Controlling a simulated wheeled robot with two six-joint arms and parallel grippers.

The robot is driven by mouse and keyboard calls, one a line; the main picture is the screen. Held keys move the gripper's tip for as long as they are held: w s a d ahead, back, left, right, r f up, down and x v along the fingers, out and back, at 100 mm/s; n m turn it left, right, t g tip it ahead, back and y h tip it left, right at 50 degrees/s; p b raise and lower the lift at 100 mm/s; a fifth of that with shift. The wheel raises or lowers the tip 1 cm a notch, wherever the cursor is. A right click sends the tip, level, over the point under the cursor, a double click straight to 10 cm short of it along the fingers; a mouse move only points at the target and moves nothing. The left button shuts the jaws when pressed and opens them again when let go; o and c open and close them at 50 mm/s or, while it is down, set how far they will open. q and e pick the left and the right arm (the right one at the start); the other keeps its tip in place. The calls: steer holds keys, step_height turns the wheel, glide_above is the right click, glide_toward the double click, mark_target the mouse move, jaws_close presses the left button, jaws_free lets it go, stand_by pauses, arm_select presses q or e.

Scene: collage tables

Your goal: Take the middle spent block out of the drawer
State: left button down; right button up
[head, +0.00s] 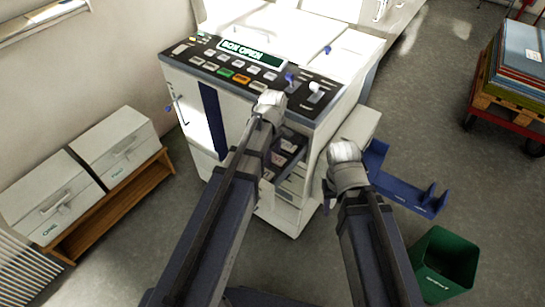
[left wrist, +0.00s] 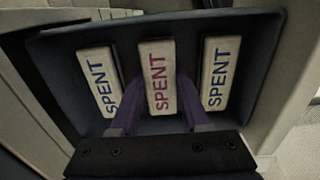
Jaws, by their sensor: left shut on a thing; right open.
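The open drawer (left wrist: 262,50) is a dark tray that holds three pale SPENT blocks in a row. The middle spent block (left wrist: 158,72) has reddish-purple lettering and stands between the left spent block (left wrist: 100,78) and the right spent block (left wrist: 220,72), both lettered in blue. My left gripper (left wrist: 160,105) has its purple fingers on either side of the middle block and is shut on it. In the head view, my left arm partly hides the drawer (head: 285,160). My right gripper (head: 328,190) is mostly hidden by its wrist, right of the drawer, holding nothing visible.
The machine (head: 190,115) has a panel reading BOX OPEN. A blue rack (head: 405,195) and a green bin (head: 445,265) stand to the right. White boxes (head: 55,200) sit on a wooden bench (head: 140,195) at left.

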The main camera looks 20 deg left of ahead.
mark_target(273, 157)
arm_select(q)
steer(key=shift+r, duration=0.15)
step_height(273, 157, up, 10)
steer(key=p, duration=1)
